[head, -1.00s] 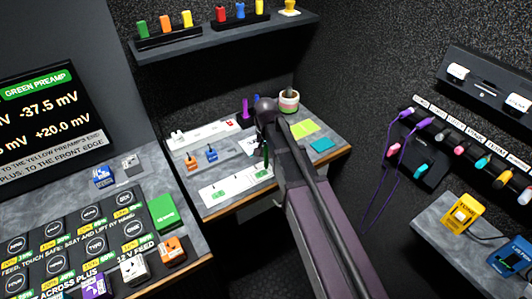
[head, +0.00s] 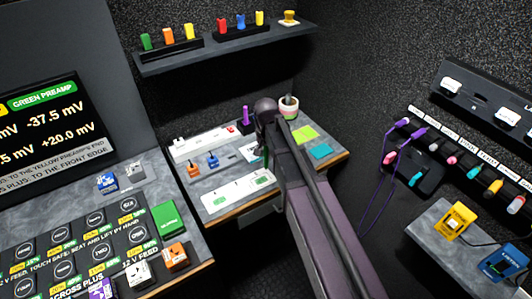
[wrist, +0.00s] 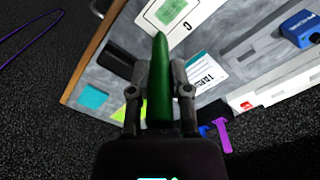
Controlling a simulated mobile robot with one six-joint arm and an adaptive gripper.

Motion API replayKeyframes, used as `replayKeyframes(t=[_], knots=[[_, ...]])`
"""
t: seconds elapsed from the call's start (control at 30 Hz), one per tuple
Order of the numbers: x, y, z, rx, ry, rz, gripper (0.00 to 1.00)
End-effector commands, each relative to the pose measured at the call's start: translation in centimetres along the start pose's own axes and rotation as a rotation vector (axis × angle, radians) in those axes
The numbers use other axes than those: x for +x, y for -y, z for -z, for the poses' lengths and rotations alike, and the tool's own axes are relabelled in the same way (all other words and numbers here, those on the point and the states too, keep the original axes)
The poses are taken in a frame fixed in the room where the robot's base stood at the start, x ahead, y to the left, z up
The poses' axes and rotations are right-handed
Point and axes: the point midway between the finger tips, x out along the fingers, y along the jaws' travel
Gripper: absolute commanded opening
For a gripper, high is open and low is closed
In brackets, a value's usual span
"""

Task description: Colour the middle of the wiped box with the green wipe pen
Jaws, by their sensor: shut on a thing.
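My gripper (wrist: 160,75) is shut on the green wipe pen (wrist: 159,105) in the wrist view. The pen's narrow tip points up the picture, towards a white card (wrist: 190,22) with a green-filled box (wrist: 172,11). The tip appears just below that box; I cannot tell whether it touches the card. In the head view the white card (head: 238,194) lies on the back bench with green marks near its two ends and a pale middle. There my arm hides most of the gripper, and only a dark sliver of the pen shows beside it.
Blue (head: 212,161) and orange (head: 193,168) blocks stand behind the card. A white strip (head: 200,143) lies behind them. Green (head: 306,134) and teal (head: 320,151) notes and a pot (head: 288,107) are to the right. A shelf (head: 225,48) hangs above. Purple cables (head: 384,180) hang at right.

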Motion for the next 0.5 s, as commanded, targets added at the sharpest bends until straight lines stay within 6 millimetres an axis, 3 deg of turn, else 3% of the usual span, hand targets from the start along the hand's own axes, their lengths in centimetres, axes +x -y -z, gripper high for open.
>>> replayKeyframes(t=[0.5], knots=[[-3.0,0.0,0.0,0.0,0.0,0.0,0.0]])
